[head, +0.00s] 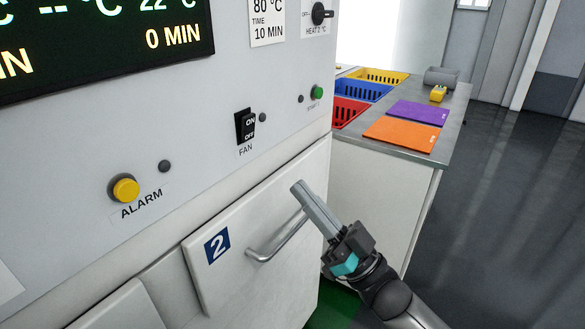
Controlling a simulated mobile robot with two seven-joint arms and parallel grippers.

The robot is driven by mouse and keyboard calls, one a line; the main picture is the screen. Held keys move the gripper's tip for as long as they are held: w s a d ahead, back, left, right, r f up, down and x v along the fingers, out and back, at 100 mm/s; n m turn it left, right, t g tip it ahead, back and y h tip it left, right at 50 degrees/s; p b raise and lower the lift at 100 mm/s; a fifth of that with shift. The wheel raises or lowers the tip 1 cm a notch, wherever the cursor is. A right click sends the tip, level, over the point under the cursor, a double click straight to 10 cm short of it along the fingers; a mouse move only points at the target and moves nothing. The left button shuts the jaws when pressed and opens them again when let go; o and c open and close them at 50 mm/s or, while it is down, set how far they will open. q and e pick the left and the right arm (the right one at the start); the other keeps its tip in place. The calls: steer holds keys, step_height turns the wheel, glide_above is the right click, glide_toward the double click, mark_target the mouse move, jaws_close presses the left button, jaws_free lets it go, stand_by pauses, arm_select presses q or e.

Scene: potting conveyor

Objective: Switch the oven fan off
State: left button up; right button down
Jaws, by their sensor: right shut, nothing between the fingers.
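The fan switch (245,125) is a black rocker on the pale oven panel, with ON on its upper half, OFF on its lower half and a FAN label below. I cannot tell for sure which half is pressed in. A small dark lamp (262,117) sits just right of it. My right gripper (298,187) is shut and empty, its fingers pointing up and left. It shows below and right of the switch, apart from it, in front of the drawer marked 2. My left gripper is not in view.
A yellow alarm button (125,189), a green button (317,92) and a black heat knob (320,14) share the panel. A bar handle (277,240) juts from drawer 2 beside my gripper. A side counter (455,105) holds coloured baskets and mats. Open floor lies right.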

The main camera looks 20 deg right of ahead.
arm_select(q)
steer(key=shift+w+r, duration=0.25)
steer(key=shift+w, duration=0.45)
arm_select(e)
steer(key=v, duration=0.3)
steer(key=shift+w+a+f, duration=0.15)
steer(key=shift+f, duration=0.1)
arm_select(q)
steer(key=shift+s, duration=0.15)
